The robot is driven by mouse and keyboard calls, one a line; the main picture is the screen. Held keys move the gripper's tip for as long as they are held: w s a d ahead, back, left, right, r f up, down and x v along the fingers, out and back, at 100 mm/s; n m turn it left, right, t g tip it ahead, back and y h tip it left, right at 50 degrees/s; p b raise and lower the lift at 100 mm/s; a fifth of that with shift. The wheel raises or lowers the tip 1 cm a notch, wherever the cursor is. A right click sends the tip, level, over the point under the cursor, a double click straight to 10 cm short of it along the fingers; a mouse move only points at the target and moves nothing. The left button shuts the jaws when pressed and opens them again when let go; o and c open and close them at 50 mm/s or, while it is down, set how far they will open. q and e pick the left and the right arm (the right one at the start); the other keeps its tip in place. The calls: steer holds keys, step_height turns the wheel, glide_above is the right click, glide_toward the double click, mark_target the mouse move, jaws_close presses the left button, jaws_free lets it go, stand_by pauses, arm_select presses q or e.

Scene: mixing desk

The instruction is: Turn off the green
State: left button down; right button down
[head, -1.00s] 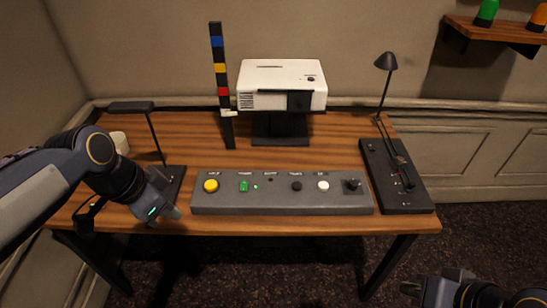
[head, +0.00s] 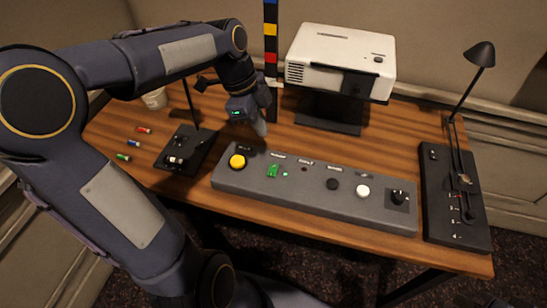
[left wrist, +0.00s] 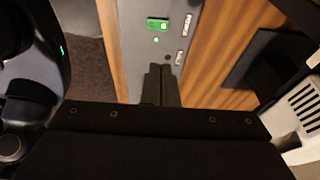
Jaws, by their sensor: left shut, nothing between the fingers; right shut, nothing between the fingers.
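A green rocker switch (head: 272,171) sits on the grey control panel (head: 315,210), right of the yellow button (head: 237,161). A small lit green lamp (head: 285,174) is just right of the switch. In the left wrist view the green switch (left wrist: 157,24) and green lamp (left wrist: 155,40) show beyond the fingers.
The panel also holds a black button (head: 333,184), a white button (head: 363,191) and a black knob (head: 398,196). A projector (head: 340,60) and striped pole (head: 270,42) stand behind. Lamps flank the panel. Small red, blue and green cylinders (head: 123,157) lie at left.

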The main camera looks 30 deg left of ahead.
arm_select(q)
steer(key=b, duration=0.1)
glide_above(275, 168)
steer(key=f, duration=1.1)
steer(key=shift+s+a, duration=0.15)
steer(key=shift+a, duration=0.2)
steer(key=shift+f, duration=0.8)
steer(key=shift+f, duration=0.1)
steer(key=shift+w+a+f+b, duration=0.1)
steer(key=shift+w+f+b, duration=0.15)
steer(key=shift+b, duration=0.15)
steer(key=shift+s, duration=0.2)
